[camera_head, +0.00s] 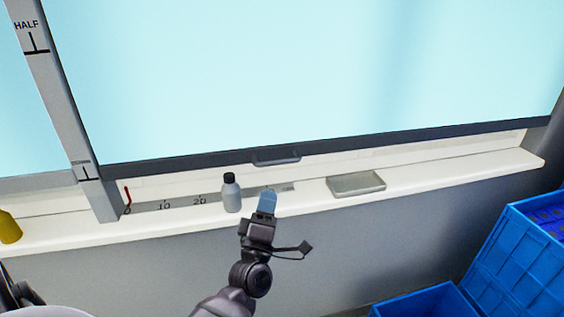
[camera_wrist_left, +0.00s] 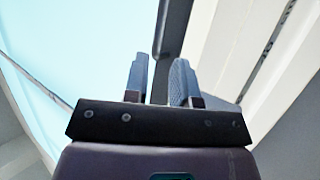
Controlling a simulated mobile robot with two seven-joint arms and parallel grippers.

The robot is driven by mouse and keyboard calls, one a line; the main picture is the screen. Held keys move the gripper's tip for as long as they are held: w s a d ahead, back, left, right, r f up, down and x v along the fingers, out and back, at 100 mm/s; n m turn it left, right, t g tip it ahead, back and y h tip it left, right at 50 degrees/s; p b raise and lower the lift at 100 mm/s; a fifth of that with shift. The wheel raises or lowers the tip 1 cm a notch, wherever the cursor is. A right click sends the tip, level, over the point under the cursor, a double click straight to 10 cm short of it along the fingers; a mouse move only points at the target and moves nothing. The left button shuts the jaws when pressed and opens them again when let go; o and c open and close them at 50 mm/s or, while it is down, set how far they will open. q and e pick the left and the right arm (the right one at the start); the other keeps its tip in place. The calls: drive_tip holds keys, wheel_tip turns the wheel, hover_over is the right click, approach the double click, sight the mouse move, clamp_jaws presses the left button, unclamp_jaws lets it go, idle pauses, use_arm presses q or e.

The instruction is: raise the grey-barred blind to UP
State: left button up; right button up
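The blind (camera_head: 310,75) is a large pale blue sheet with a dark grey bar (camera_head: 400,137) along its bottom edge. The bar hangs just above the white sill, near the lowest mark on the grey post (camera_head: 60,85). A grey handle (camera_head: 276,156) sticks out from the middle of the bar. My left gripper (camera_head: 267,196) is below the handle and apart from it, in front of the sill. In the left wrist view its two fingers (camera_wrist_left: 160,80) stand apart with nothing between them; a dark bar (camera_wrist_left: 172,30) shows beyond them. My right gripper is not in view.
A grey bottle with a black cap (camera_head: 231,195) stands on the sill just left of my left gripper. A shallow grey tray (camera_head: 356,185) lies to the right. A yellow bottle (camera_head: 9,228) is at far left. Blue crates (camera_head: 520,250) stand at lower right.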

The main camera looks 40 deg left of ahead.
sight(277, 163)
use_arm(q)
drive_tip(key=x, duration=1)
drive_tip(key=shift+w+r+p, duration=0.1)
drive_tip(key=shift+w+p, duration=0.15)
drive_tip(key=shift+p, duration=0.05)
clamp_jaws()
